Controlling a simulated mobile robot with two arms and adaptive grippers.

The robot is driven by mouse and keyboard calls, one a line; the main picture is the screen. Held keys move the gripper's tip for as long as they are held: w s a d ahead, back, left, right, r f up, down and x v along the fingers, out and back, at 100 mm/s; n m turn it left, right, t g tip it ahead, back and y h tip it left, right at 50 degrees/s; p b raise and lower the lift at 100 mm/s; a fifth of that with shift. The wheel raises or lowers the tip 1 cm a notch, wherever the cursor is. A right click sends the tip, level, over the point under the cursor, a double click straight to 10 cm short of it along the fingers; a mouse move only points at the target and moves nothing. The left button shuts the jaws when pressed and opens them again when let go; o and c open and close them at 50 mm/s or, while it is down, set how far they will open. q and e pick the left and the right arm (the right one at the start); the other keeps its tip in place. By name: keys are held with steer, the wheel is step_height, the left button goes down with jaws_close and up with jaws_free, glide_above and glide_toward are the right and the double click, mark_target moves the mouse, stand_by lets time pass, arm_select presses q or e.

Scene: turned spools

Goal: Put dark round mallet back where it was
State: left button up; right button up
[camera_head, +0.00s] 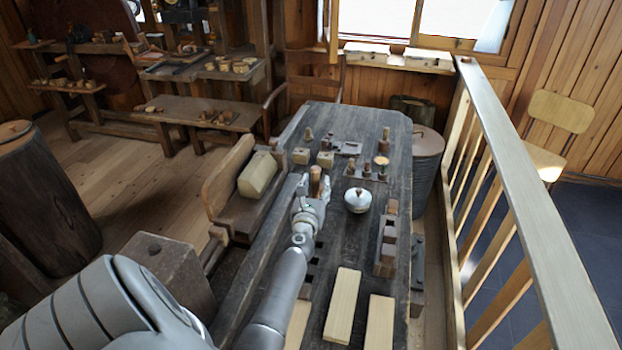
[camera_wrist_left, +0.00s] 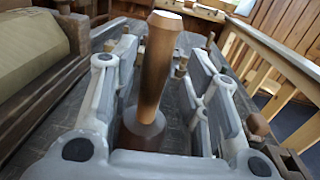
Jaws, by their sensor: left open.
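A wooden mallet stands between the fingers of my left gripper (camera_head: 311,187); its brown handle (camera_head: 315,180) shows above them in the head view. In the left wrist view the handle (camera_wrist_left: 158,65) points up, with a pale end, and a wider, darker round part (camera_wrist_left: 143,128) shows low between the fingers. My left gripper is open, with one finger on each side of the handle and gaps visible beside it. The mallet's underside is hidden by the gripper. My right gripper is not in view.
Pale planks (camera_head: 342,305) lie near the front.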

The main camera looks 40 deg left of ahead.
arm_select(q)
steer(key=v, duration=0.9)
steer(key=shift+s, duration=0.1)
